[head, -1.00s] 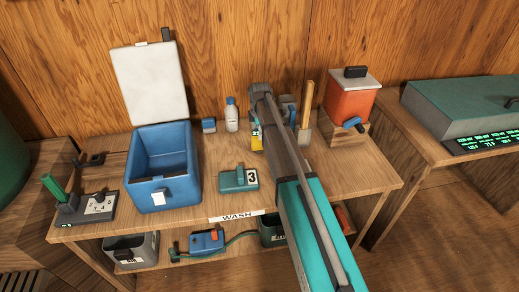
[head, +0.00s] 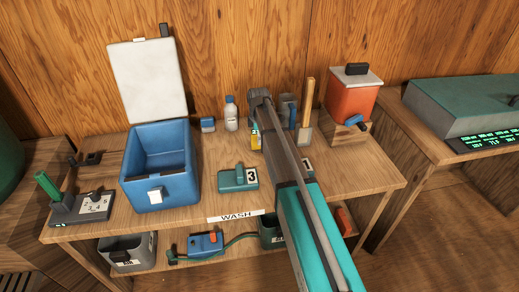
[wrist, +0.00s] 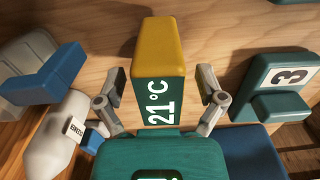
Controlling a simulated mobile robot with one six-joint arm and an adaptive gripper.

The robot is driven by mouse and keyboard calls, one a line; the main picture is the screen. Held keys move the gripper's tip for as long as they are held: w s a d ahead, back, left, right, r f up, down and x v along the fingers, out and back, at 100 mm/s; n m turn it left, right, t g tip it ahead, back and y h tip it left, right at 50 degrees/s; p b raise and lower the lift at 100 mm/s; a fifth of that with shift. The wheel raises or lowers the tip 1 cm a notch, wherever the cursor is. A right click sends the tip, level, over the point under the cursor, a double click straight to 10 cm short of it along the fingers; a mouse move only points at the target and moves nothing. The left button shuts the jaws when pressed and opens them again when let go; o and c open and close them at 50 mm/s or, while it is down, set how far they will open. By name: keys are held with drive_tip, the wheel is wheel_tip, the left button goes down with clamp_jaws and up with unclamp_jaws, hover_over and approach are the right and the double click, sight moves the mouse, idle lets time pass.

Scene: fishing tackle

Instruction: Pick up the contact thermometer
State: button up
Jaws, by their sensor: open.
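The contact thermometer (wrist: 158,95) stands between the fingers of my gripper in the wrist view. It has a yellow end and a dark green face reading 21 °C. My gripper (wrist: 161,88) is open, with one finger on each side of it; a gap shows on each side. In the head view a yellow and green bit of the thermometer (head: 256,142) shows just left of my arm on the bench. My arm hides the rest of it and most of my gripper there.
A green block marked 3 (head: 238,178) sits left of the arm. A blue cooler box (head: 160,190) with its lid up is further left. A white bottle (head: 231,117), a wooden-handled tool (head: 306,110) and an orange dispenser (head: 352,98) stand along the back.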

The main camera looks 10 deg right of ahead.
drive_tip(key=shift+f+b, duration=0.65)
drive_tip(key=shift+f, duration=0.25)
clamp_jaws()
